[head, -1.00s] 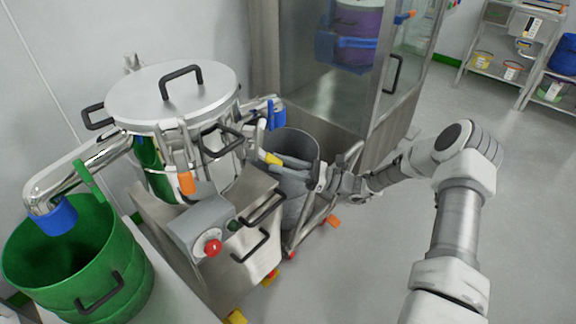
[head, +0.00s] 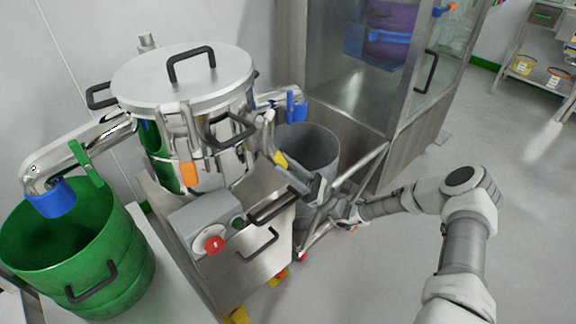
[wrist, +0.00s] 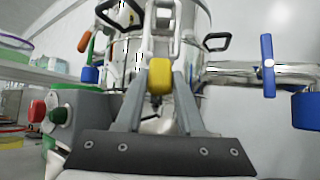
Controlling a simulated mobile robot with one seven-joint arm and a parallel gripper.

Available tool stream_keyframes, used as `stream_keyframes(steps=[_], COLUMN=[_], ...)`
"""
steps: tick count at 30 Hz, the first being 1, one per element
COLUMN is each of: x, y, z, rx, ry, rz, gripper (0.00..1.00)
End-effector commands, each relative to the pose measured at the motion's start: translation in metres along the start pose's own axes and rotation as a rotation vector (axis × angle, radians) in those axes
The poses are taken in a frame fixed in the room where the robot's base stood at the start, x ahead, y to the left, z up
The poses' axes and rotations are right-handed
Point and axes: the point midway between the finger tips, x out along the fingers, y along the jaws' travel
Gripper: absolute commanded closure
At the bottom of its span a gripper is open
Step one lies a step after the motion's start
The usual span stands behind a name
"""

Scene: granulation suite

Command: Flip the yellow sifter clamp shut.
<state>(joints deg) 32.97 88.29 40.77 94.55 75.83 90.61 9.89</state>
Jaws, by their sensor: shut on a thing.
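The steel sifter (head: 188,95) stands at the left in the head view, its lid on. The yellow clamp (head: 281,158) is on its right side, its yellow-tipped lever slanting down and outward from the wall. My gripper (head: 287,168) is shut on the yellow tip, at the sifter's right. In the wrist view the yellow tip (wrist: 160,77) sits between the two fingers (wrist: 160,92), with the clamp's metal loop (wrist: 163,22) above it. An orange-tipped clamp (head: 189,174) hangs on the sifter's front, its lever pointing down.
A grey bin (head: 312,150) stands behind my gripper. A control box with a red button (head: 214,245) and black handles sits below the sifter. A green drum (head: 75,250) is at the left. A glass-fronted steel cabinet (head: 365,80) stands behind. Open floor lies at right.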

Motion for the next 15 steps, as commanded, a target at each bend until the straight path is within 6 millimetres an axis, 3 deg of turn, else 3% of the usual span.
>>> stream_keyframes(steps=[6, 7, 12, 15], x=[0.0006, 0.0007, 0.0006, 0.0005], y=[-0.0010, -0.0010, -0.0007, -0.0005], z=[0.0001, 0.0001, 0.0000, -0.0001], rx=[-0.003, -0.003, -0.002, -0.001], ry=[0.001, 0.001, 0.002, 0.002], rz=[-0.002, -0.002, -0.001, -0.001], gripper=[1.00, 0.61, 0.32, 0.32])
